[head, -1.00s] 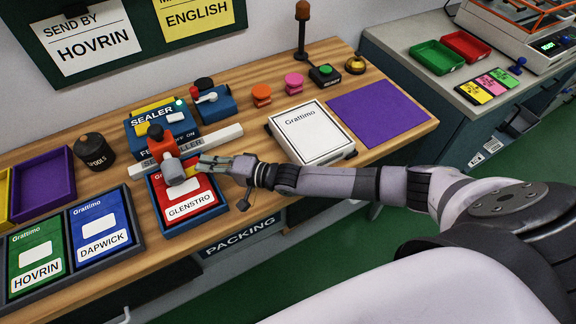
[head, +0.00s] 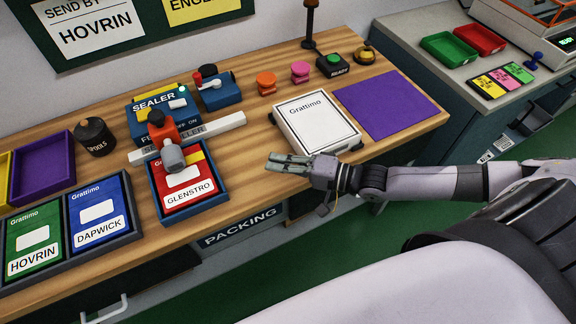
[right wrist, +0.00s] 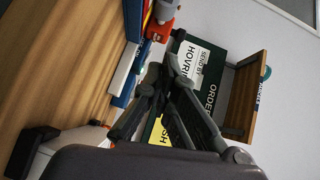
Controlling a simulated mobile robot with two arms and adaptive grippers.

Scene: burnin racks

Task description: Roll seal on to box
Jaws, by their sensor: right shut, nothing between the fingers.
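The red box (head: 188,194) labelled GLENSTRO lies in a blue tray at the middle front of the bench in the head view. A seal roller with a red body and grey end (head: 174,158) stands over the box's top edge, by a white bar (head: 215,126) whose lettering is partly hidden. The blue sealer (head: 139,117) is behind the bar. My right gripper (head: 275,164) is shut and empty, right of the red box and in front of the white Grattimo box (head: 318,128), apart from the roller. I cannot tell whether a seal is on the red box.
Green (head: 33,240) and blue (head: 98,210) boxes lie in a tray at left. A spool pot (head: 95,136) and purple tray (head: 45,169) are behind them. Orange and pink knobs and a purple mat (head: 390,107) are at right. Bare wood lies between red and white boxes.

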